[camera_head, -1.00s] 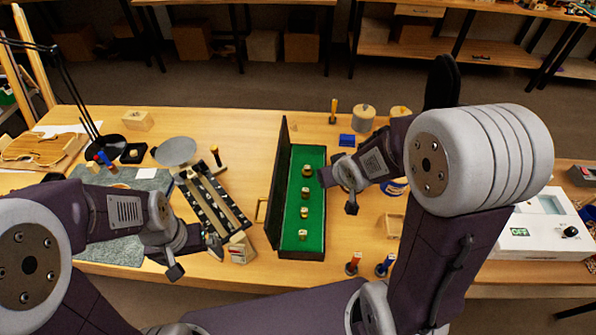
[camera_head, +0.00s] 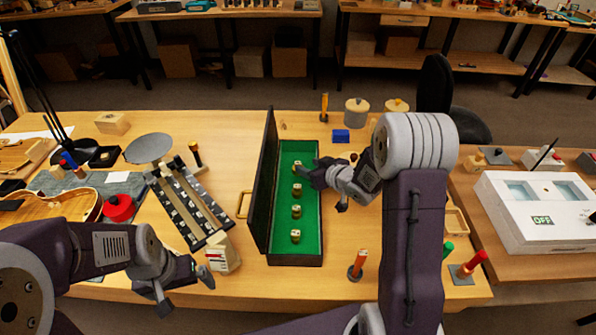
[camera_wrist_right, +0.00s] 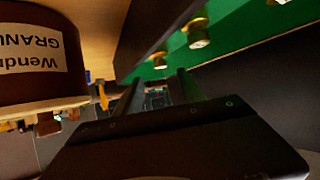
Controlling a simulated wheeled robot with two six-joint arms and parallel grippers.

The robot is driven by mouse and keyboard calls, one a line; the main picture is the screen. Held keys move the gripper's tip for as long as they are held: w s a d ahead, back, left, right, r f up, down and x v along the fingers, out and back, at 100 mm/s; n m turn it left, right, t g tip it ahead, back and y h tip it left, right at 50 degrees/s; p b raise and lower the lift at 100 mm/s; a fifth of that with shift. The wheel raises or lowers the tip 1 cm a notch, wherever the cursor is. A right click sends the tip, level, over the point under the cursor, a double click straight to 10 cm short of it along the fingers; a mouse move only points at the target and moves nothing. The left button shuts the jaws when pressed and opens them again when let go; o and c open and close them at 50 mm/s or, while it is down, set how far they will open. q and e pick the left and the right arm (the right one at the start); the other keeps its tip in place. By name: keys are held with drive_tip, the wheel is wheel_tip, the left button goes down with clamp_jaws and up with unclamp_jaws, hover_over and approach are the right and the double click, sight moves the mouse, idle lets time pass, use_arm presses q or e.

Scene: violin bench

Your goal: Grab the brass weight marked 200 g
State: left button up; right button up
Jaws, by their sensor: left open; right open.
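A long open case (camera_head: 316,262) with a green lining holds several small brass weights in a row. They include the far weight (camera_head: 297,166), the second weight (camera_head: 297,189), the third weight (camera_head: 296,211) and the near weight (camera_head: 295,236). Their markings are too small to read, so I cannot tell which is 200 g. My right gripper (camera_head: 323,188) is open at the case's right edge, beside the far weights. In the right wrist view its fingers (camera_wrist_right: 160,92) are empty, with a brass weight (camera_wrist_right: 198,33) above them. My left gripper (camera_head: 187,290) is open and empty near the table's front left.
The case's raised lid (camera_head: 264,185) stands along its left side. A dark rack (camera_head: 190,205) and a small labelled box (camera_head: 222,253) lie further left. An orange-handled tool (camera_head: 357,265) stands right of the case. A labelled brown container (camera_wrist_right: 40,60) is close to the right gripper.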

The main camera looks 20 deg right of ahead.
sight(299, 164)
drive_tip(key=x, duration=0.5)
drive_tip(key=shift+w+a+f+b, duration=0.1)
drive_tip(key=shift+w+f+b, duration=0.05)
drive_tip(key=shift+f+b, duration=0.2)
drive_tip(key=shift+r, duration=0.15)
drive_tip(key=c, duration=0.4)
clamp_jaws()
